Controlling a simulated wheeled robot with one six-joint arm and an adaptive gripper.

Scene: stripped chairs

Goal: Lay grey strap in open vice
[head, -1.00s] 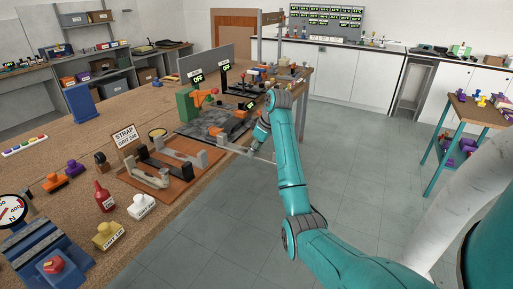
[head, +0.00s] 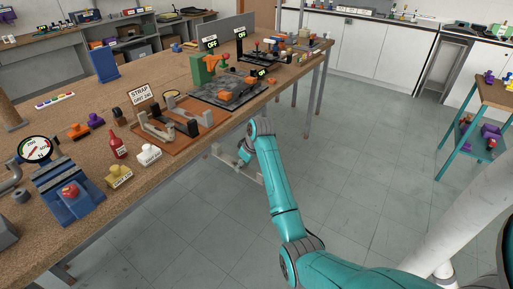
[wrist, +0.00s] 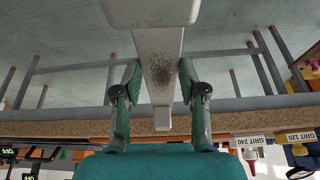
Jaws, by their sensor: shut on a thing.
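My gripper (wrist: 160,88) is shut on a pale grey strap (wrist: 158,42), a flat bar with a dark speckled patch between the fingers in the wrist view. In the head view the strap (head: 252,173) is held in the air beyond the bench's front edge, above the floor. The blue vice (head: 58,181) is on the bench at lower left, well apart from my gripper. A red-topped part shows on it. How wide its jaws stand is hard to tell.
A brown tray (head: 165,145) with a dark strap and a paler one lies under a STRAP sign (head: 139,95). A dial gauge (head: 37,149), red bottle (head: 117,148) and yellow (head: 119,177) and white blocks (head: 150,155) stand near the vice. Floor beside the bench is clear.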

